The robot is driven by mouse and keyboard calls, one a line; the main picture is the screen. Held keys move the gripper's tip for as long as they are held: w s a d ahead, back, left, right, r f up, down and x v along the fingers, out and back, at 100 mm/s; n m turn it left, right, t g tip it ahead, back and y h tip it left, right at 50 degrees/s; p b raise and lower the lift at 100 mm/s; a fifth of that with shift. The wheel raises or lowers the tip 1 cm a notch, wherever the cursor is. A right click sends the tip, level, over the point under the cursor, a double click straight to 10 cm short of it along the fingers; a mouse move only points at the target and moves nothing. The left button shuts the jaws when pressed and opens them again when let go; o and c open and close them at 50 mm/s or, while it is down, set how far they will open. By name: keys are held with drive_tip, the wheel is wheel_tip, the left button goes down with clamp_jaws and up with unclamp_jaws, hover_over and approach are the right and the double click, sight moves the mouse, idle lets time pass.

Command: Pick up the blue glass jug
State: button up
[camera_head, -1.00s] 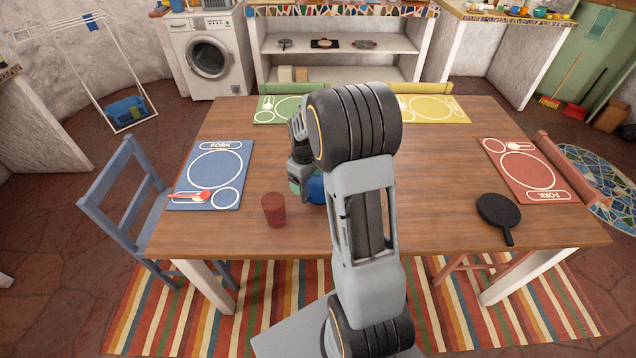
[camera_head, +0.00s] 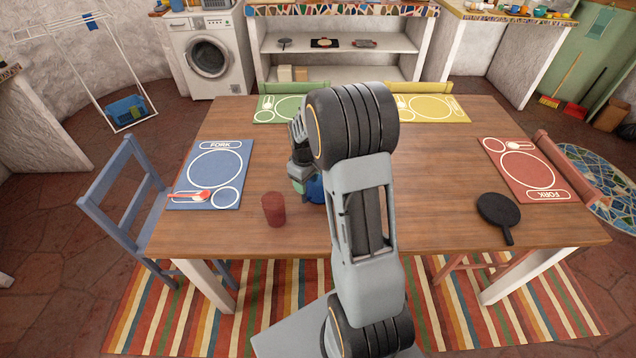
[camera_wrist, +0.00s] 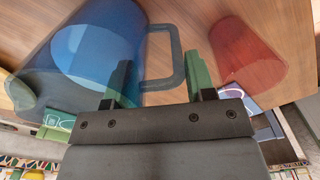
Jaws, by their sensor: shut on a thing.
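The blue glass jug (camera_wrist: 88,55) fills the left of the wrist view, with its handle (camera_wrist: 178,58) pointing right. My gripper (camera_wrist: 157,70) has its two green fingers on either side of this handle and is shut on it. In the head view only a small part of the jug (camera_head: 315,189) shows, beside my gripper (camera_head: 299,183) and mostly hidden behind my arm. Whether the jug touches the table cannot be told.
A red cup (camera_head: 274,210) stands on the wooden table (camera_head: 262,238), left of the jug. It is close to my right finger in the wrist view (camera_wrist: 248,52). A blue placemat (camera_head: 232,186) lies farther left. A black pan (camera_head: 497,210) lies at the right.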

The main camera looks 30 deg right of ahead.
clamp_jaws()
drive_tip(key=shift+w+r, duration=0.1)
drive_tip(key=shift+r, duration=0.8)
drive_tip(key=s+a+r+b, duration=0.1)
drive_tip(key=a+r, duration=1)
drive_tip(key=a, duration=0.3)
drive_tip(key=shift+s+r, duration=0.15)
drive_tip(key=shift+s, duration=0.1)
